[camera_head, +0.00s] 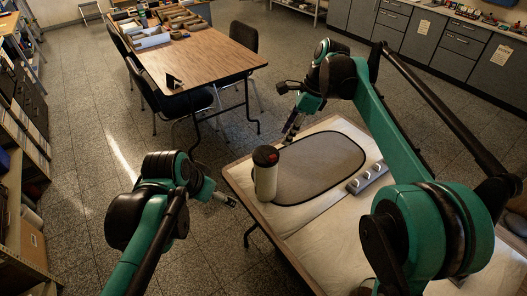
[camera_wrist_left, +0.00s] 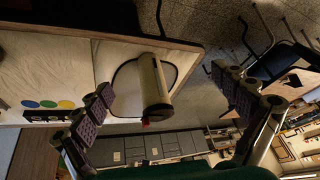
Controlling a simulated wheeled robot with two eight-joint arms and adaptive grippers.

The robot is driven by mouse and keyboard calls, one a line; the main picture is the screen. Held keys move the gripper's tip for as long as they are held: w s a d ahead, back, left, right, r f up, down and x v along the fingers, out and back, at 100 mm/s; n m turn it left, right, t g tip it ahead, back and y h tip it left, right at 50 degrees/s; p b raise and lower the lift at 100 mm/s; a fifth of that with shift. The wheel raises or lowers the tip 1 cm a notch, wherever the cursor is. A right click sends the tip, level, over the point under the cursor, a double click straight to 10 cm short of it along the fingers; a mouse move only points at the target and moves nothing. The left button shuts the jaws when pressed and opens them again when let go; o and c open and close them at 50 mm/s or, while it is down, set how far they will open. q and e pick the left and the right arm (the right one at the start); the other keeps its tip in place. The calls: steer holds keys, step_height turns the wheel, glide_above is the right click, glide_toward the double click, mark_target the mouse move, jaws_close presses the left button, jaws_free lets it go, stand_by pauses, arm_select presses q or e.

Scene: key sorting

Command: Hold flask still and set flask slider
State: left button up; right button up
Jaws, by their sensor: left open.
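The flask (camera_head: 265,182) is a pale cylinder with a dark lid and a red part on top. It stands upright on the near table, at the left edge of the dark oval mat. In the left wrist view the flask (camera_wrist_left: 154,85) appears between the two fingers, with the red slider (camera_wrist_left: 146,123) at its lid end. My left gripper (camera_head: 232,201) is open, left of the flask and apart from it; its spread fingers show in the left wrist view (camera_wrist_left: 168,98). My right gripper (camera_head: 290,134) points down just behind and right of the lid; its finger opening is too small to tell.
The oval mat (camera_head: 325,170) lies on the pale table (camera_head: 310,225). A grey strip with several knobs (camera_head: 367,178) lies right of the mat. Several coloured discs (camera_wrist_left: 48,104) show in the left wrist view. A brown table (camera_head: 210,55) with chairs stands behind.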

mark_target(261, 153)
arm_select(q)
steer(key=w+d+m+g+h, duration=0.1)
steer(key=w+d+m, duration=0.2)
steer(key=w+m, duration=0.1)
steer(key=w+d+f+m+g+h, duration=0.1)
steer(key=w+d+m+g, duration=0.1)
steer(key=w, duration=0.5)
steer(key=w+d+f+m+g, duration=0.1)
steer(key=w+d+m, duration=0.4)
steer(key=w, duration=0.1)
steer(key=shift+w+f+m+h, duration=0.15)
steer(key=shift+w+m+h, duration=0.1)
steer(key=shift+m+h, duration=0.15)
steer(key=w+d+f+m+g, duration=0.1)
steer(key=w+f+m, duration=0.1)
steer(key=w+d+f+m, duration=0.1)
steer(key=d, duration=0.1)
steer(key=shift+w+d+f+m+g+h, duration=0.1)
steer(key=shift+w+f+m+g+h, duration=0.25)
steer(key=shift+w+m+g+h, duration=0.05)
steer(key=shift+f, duration=0.6)
steer(key=shift+y, duration=0.3)
steer(key=x, duration=0.7)
steer(key=shift+s, duration=0.1)
steer(key=shift+s, duration=0.1)
steer(key=c, duration=1.7)
